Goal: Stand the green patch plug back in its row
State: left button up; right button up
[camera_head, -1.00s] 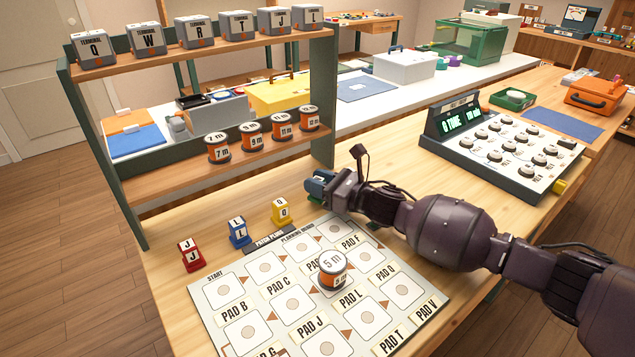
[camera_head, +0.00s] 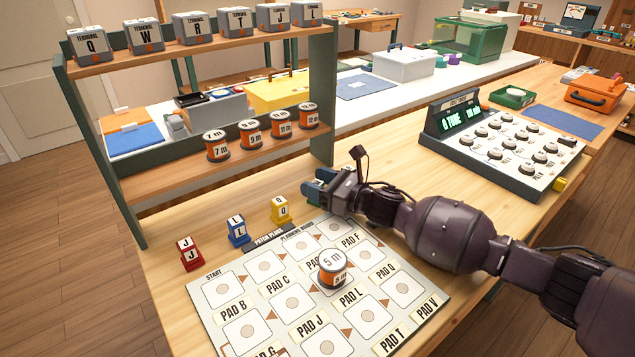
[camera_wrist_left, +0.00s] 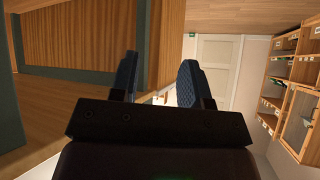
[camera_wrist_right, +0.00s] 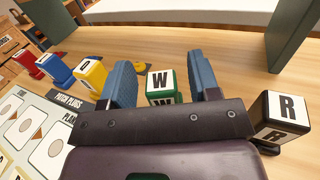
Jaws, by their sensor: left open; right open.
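The green patch plug (camera_wrist_right: 163,88), lettered W, stands upright on the table in the right wrist view. My right gripper (camera_wrist_right: 160,80) is open, with one blue finger on each side of the plug; I cannot tell whether either touches it. In the head view my right gripper (camera_head: 322,185) is just right of the yellow Q plug (camera_head: 281,209) and mostly hides the green plug. The blue L plug (camera_head: 238,230) and red J plug (camera_head: 190,254) continue the row leftward. My left gripper (camera_wrist_left: 157,78) is open and empty, away from the row.
A dark plug lettered R (camera_wrist_right: 286,112) is close to the right finger. The planning board (camera_head: 240,318) lies in front of the row with a 5 m spool (camera_head: 333,268) on it. A shelf (camera_head: 200,180) stands behind, and a keyed console (camera_head: 505,145) stands to the right.

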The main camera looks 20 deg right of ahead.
jog(key=shift+s+f, duration=0.1)
jog(key=shift+f, duration=0.25)
jog(key=shift+r, duration=0.4)
jog(key=shift+d+r+p, duration=0.15)
jog(key=shift+r+p, duration=0.05)
jog(key=shift+p, duration=0.1)
jog(key=v, duration=0.5)
jog(key=p+v, duration=0.1)
jog(key=v, duration=0.5)
jog(key=shift+r, duration=0.25)
jog(key=shift+s+d+p, duration=0.15)
jog(key=shift+s+p, duration=0.15)
